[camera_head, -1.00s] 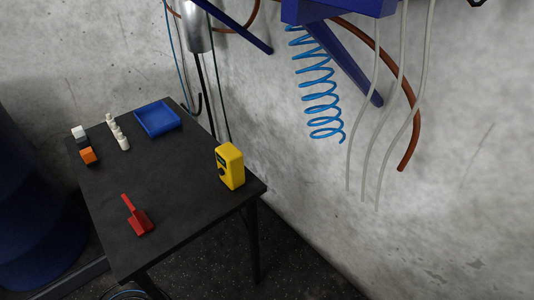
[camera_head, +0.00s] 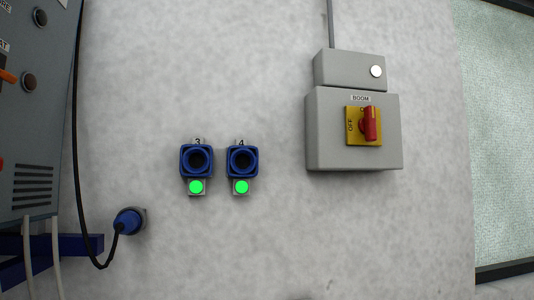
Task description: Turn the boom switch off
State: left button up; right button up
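The boom switch is a grey wall box (camera_head: 320,140) at the upper right, labelled BOOM. On its front is a yellow plate (camera_head: 353,139) with a red rotary handle (camera_head: 370,124). The handle stands upright, and the word OFF is on the plate to its left. A smaller grey box (camera_head: 340,70) with a round white button or lamp (camera_head: 376,71) sits directly above it. Neither of my grippers shows in the view.
Two blue sockets, 3 (camera_head: 197,160) and 4 (camera_head: 242,161), with green lights are left of the switch. A blue plug (camera_head: 128,221) with a black cable is lower left. A grey cabinet (camera_head: 35,120) stands at the left edge. A framed pane (camera_head: 500,130) is at right.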

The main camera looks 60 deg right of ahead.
aim_at(367, 125)
jog(key=z, duration=2.6)
